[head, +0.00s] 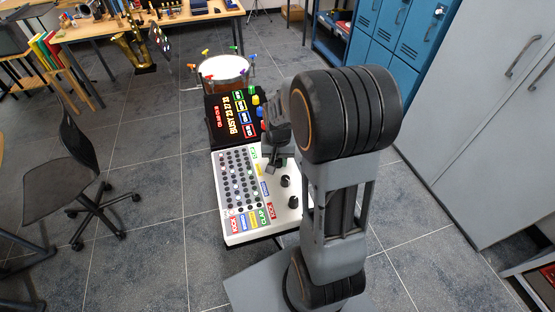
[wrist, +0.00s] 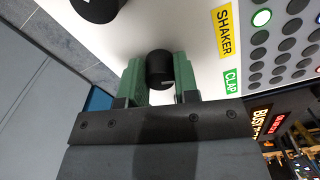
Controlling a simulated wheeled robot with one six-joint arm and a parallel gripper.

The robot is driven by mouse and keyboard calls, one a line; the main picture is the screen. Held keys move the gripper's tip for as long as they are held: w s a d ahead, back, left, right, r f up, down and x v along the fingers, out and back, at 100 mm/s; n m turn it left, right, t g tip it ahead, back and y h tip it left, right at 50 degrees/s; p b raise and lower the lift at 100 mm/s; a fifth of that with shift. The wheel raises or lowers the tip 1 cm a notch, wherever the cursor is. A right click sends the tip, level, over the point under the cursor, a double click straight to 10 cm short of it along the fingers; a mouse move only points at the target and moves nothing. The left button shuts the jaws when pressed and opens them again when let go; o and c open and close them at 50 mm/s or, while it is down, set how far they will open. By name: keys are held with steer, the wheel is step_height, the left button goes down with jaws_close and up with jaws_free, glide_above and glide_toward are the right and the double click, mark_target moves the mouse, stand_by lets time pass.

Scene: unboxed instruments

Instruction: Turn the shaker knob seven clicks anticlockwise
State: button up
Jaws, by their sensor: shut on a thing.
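The shaker knob (wrist: 160,70) is a short black cylinder on the white panel (wrist: 195,32). In the head view my gripper (head: 272,166) is low over the panel's upper right part and hides the knob. The instrument's panel (head: 232,238) carries a grid of round buttons.
Two more black knobs, one nearer (head: 293,202) and one in the middle (head: 285,181), stand on the panel close by. A green CLAP label (wrist: 231,81) is beside SHAKER. A black lit display (head: 225,103) and a drum (head: 222,70) lie beyond. Grey cabinets (head: 490,110) stand at right.

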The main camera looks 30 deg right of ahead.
steer(key=n, duration=0.7)
steer(key=shift+w+r, duration=0.15)
steer(key=n, duration=0.4)
steer(key=shift+n, duration=2)
steer(key=o, duration=0.9)
step_height(320, 180, up, 14)
steer(key=shift+f, duration=0.15)
